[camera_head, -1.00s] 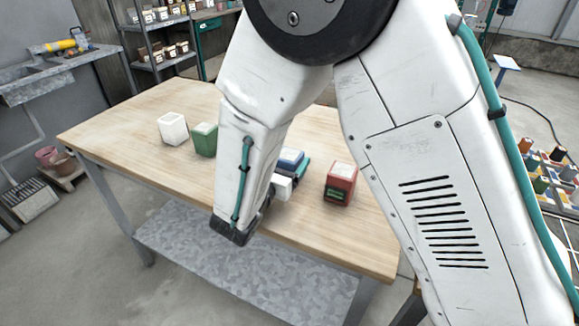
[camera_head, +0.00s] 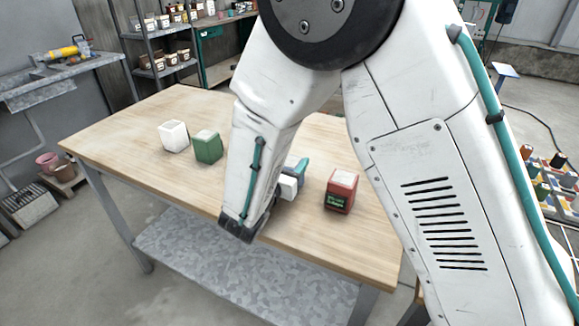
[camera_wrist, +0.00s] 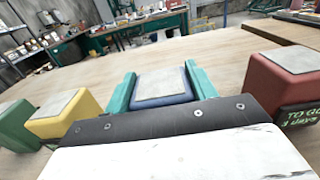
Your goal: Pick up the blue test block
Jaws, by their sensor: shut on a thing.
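The blue test block (camera_wrist: 165,85) has a grey top and sits between the two teal fingers of my gripper (camera_wrist: 160,88) in the wrist view. The fingers are shut on it, one at each side. In the head view my gripper (camera_head: 299,168) is mostly behind my arm, and little of the block shows there. I cannot tell whether the block touches the table or is just above it.
On the wooden table (camera_head: 110,135) stand a white block (camera_head: 173,136), a green block (camera_head: 207,147) and a red block (camera_head: 340,190). A yellow block (camera_wrist: 62,117) shows in the wrist view, left of my gripper. The red block stands close on the right.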

